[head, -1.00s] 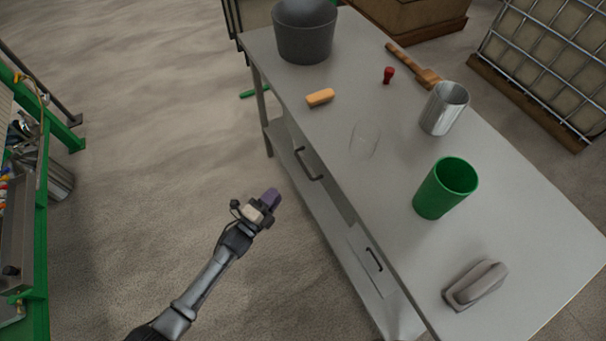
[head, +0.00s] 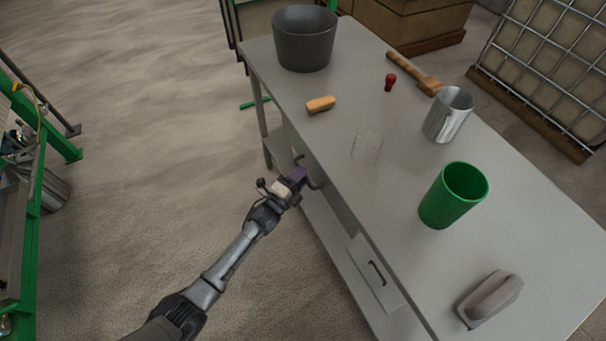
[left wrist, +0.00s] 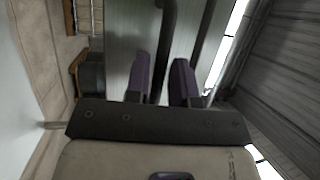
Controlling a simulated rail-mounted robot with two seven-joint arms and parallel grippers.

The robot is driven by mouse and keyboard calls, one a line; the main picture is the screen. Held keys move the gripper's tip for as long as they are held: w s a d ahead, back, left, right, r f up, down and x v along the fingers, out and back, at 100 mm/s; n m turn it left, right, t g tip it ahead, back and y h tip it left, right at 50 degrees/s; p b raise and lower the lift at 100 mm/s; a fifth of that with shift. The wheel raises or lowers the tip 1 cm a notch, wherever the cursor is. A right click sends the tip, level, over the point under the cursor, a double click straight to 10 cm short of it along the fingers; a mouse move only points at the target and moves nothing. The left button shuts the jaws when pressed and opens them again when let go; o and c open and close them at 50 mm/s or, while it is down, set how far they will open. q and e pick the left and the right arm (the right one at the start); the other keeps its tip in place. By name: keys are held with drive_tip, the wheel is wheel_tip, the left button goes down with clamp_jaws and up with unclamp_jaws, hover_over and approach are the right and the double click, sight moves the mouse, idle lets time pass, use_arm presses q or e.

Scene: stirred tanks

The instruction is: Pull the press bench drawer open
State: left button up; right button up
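The grey bench (head: 400,215) runs diagonally through the head view, with drawers along its left side. The farther drawer has a dark bar handle (head: 316,184), partly hidden by my left gripper (head: 299,176). In the left wrist view my left gripper (left wrist: 162,80) has its two purple fingers apart. The dark handle bar (left wrist: 167,40) runs between them against the grey drawer front (left wrist: 128,50); I cannot tell whether either finger touches it. A nearer drawer (head: 375,272) has a similar dark handle. My right gripper is not in view.
On the bench top stand a dark pot (head: 304,40), an orange block (head: 320,104), a clear glass (head: 367,146), a metal cup (head: 447,115), a green cup (head: 453,196) and a grey tool (head: 489,299). Open floor (head: 150,130) lies left of the bench.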

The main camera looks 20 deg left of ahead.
use_arm(q)
drive_tip(key=shift+w+d+r, duration=0.1)
drive_tip(key=shift+w+d, duration=0.15)
drive_tip(key=shift+w, duration=0.35)
drive_tip(key=shift+c, duration=0.5)
clamp_jaws()
